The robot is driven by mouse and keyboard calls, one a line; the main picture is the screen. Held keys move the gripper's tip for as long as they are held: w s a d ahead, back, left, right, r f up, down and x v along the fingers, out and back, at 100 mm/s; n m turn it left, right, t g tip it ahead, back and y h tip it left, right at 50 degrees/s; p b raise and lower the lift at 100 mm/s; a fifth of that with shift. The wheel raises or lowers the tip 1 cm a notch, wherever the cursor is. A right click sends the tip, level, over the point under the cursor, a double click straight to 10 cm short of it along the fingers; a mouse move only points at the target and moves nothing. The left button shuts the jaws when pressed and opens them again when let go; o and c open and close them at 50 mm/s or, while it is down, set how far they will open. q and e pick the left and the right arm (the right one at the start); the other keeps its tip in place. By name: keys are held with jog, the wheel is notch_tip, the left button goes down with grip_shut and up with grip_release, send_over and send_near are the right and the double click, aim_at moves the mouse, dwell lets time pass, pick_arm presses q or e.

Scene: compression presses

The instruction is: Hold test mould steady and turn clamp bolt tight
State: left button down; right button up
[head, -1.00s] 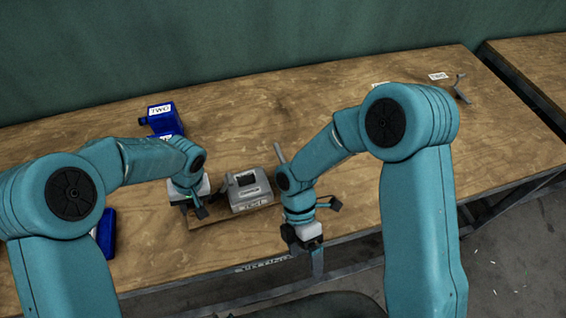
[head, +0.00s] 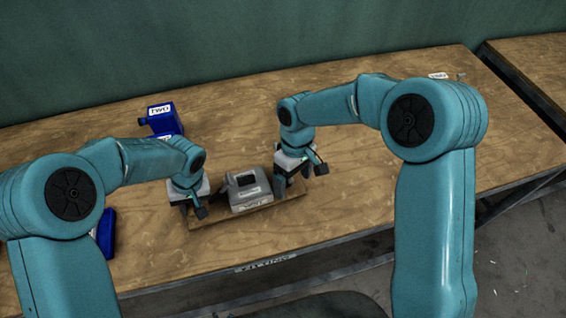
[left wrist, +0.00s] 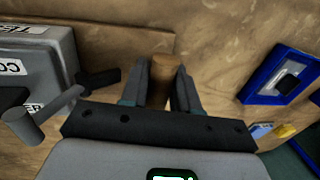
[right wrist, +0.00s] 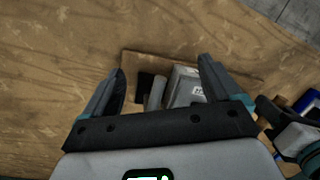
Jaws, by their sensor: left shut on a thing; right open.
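The test mould (head: 248,190), a grey box with white labels, sits on a wooden board (head: 275,203). It also shows in the left wrist view (left wrist: 35,65) and right wrist view (right wrist: 185,84). My left gripper (head: 193,208) is at the board's left end. Its fingers are shut on a brown wooden piece (left wrist: 161,82). My right gripper (head: 292,187) is at the mould's right side, open. In the right wrist view, a grey rod (right wrist: 155,93), apparently the clamp bolt's handle, stands between its fingers without visible contact. The bolt's lower part is hidden.
A blue unit labelled TWO (head: 160,120) stands behind to the left. Another blue object (head: 107,233) is partly hidden by my left arm. The wooden bench (head: 370,200) is clear to the right. A small white label (head: 437,76) lies at its far right.

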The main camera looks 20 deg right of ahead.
jog(key=w+r+m, duration=0.1)
jog(key=w+r, duration=0.1)
jog(key=w+r+m+t, duration=0.1)
jog(key=w+r, duration=0.1)
jog(key=r, duration=0.1)
jog(key=w+a+r, duration=0.1)
jog(key=w+r, duration=0.1)
jog(key=r, duration=0.1)
jog(key=shift+w+r+m+t+h, duration=0.25)
jog(key=shift+w+m+t+h, duration=0.05)
jog(key=shift+m+t+h, duration=0.1)
notch_tip(320, 180, down, 12)
jog(key=shift+r, duration=0.1)
grip_shut()
